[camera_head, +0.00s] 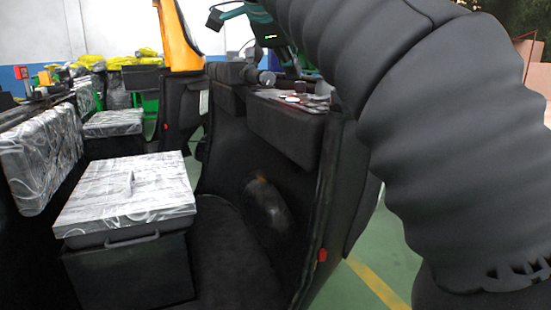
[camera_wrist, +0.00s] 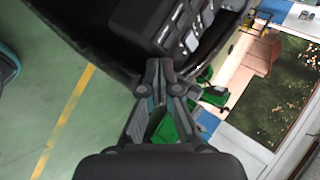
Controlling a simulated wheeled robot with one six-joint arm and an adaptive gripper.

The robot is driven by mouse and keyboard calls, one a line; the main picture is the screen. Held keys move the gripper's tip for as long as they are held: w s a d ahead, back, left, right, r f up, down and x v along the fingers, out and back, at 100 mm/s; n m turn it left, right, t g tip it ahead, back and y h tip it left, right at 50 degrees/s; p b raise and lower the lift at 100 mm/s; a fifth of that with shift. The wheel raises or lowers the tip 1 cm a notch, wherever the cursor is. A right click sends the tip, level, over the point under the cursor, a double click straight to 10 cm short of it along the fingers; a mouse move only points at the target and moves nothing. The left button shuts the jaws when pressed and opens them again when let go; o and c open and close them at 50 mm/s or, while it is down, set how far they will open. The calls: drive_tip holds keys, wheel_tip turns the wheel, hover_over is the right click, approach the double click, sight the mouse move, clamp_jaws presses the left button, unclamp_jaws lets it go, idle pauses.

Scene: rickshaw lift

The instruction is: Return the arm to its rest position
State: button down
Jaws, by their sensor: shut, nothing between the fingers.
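My gripper (camera_wrist: 160,68) shows in the wrist view with its two dark fingers together at the tips and nothing between them. A bright green patch shows through the gap between its linkages. In that view it appears in front of a black panel with light switch-like shapes (camera_wrist: 190,35); I cannot tell whether it touches it. In the head view my arm, in a black ribbed sleeve, fills the right side and runs up past the top edge. I cannot make out the gripper clearly there.
The rickshaw cabin has a patterned grey seat (camera_head: 130,195), a black dashboard (camera_head: 290,125) and a yellow-orange pillar (camera_head: 178,38). Green floor with a yellow line (camera_head: 378,285) lies to the right. More vehicles stand behind. The wrist view shows a window (camera_wrist: 275,100) at right and open green floor (camera_wrist: 50,80) at left.

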drive_tip(key=a+f+n+g+y, duration=0.2)
drive_tip(key=a+f+n+y, duration=0.15)
drive_tip(key=f+n, duration=1.4)
drive_tip(key=s+d+f+n, duration=0.1)
drive_tip(key=s+d+f, duration=0.7)
drive_tip(key=s+f, duration=0.3)
drive_tip(key=s+d+f+n+g, duration=0.1)
drive_tip(key=s+d+f+n, duration=0.1)
drive_tip(key=s+d+f, duration=0.6)
wheel_tip(320, 180, down, 4)
drive_tip(key=s, duration=0.2)
drive_tip(key=shift+s+d+f, duration=0.15)
drive_tip(key=shift+s+d, duration=0.25)
drive_tip(key=shift+s, duration=0.1)
